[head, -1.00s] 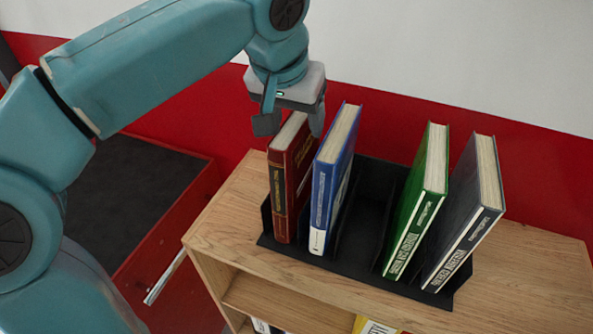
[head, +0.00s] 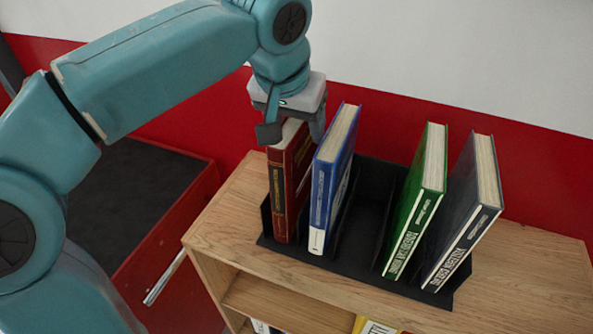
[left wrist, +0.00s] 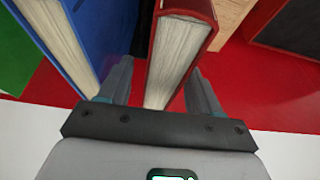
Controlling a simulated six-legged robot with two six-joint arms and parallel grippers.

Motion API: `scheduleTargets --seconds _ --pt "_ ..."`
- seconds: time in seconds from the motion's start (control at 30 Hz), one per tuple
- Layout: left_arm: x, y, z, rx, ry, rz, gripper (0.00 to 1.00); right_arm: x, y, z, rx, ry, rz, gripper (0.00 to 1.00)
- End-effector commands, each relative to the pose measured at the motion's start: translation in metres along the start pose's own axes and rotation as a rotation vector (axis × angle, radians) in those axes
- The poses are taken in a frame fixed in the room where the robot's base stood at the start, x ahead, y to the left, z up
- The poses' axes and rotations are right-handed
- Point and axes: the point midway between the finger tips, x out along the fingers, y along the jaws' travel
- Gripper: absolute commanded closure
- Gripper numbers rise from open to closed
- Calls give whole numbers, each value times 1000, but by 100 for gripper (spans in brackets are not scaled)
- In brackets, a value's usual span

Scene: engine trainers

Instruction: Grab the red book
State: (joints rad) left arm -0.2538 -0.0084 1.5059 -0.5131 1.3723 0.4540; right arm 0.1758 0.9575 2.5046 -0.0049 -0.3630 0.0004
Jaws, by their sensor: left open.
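The red book (head: 281,190) stands upright in the leftmost slot of a black book rack (head: 365,225) on a wooden shelf unit. My left gripper (head: 291,130) is at the top of the red book with its jaws open, one finger on each side of it. In the left wrist view the red book (left wrist: 180,50) lies between the two fingers, its page edges facing the camera. One finger sits in the gap between the red book and the blue book (head: 331,185). My right gripper is not in view.
The blue book stands close to the right of the red one. A green book (head: 419,205) and a dark grey book (head: 468,210) lean in the right slots. The wooden top (head: 520,270) is clear at the right. A red wall stands behind.

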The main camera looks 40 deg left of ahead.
Motion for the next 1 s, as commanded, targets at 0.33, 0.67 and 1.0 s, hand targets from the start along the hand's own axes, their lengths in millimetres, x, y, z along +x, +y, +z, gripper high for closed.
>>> scheduleTargets --seconds 0.33,0.67,1.0 --pt "0 0 0 0 0 0 100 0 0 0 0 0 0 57" --pt "0 0 0 1 -1 0 100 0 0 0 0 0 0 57" --pt "1 0 0 1 -2 0 100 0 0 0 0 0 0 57"
